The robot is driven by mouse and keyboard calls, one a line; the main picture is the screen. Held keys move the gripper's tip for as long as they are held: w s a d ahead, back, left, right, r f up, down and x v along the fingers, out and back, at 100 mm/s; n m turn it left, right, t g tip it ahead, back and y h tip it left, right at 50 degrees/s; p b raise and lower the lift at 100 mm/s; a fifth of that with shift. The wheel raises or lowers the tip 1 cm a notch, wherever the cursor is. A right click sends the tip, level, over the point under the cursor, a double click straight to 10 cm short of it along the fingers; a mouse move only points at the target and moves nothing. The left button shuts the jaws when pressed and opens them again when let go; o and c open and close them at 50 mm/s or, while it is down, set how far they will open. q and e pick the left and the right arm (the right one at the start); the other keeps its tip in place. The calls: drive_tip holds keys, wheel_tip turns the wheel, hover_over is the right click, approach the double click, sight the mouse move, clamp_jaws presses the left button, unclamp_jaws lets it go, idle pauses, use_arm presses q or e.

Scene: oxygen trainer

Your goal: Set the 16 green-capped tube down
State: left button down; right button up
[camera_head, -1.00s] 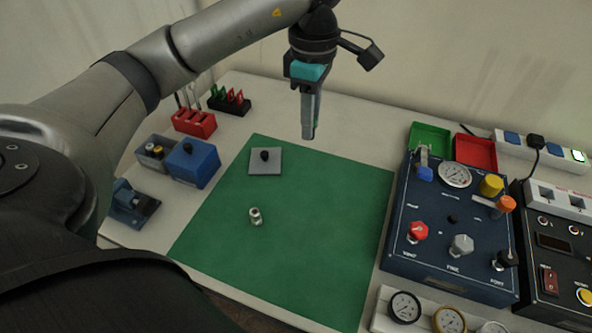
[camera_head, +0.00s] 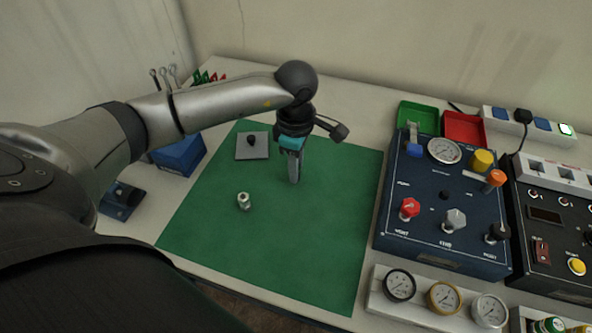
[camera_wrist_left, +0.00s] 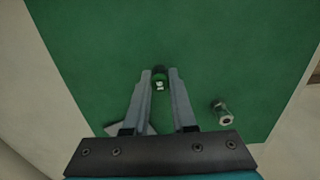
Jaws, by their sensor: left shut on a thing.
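The piece is hidden in the head view by the fingers. I cannot tell its gap to the mat. My right gripper is not in view.
A silver fitting (camera_head: 244,201) stands on the mat, left of the gripper. A grey plate (camera_head: 243,153) with a black knob lies behind it. The blue gauge panel (camera_head: 430,245) is to the right, with gauges (camera_head: 443,297) in front. The mat's front is clear.

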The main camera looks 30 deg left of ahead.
use_arm(q)
drive_tip(key=shift+f, duration=0.7)
drive_tip(key=shift+f, duration=0.1)
drive_tip(key=c, duration=0.7)
unclamp_jaws()
drive_tip(key=shift+c, duration=0.2)
wheel_tip(320, 180, up, 12)
drive_tip(key=p, duration=0.1)
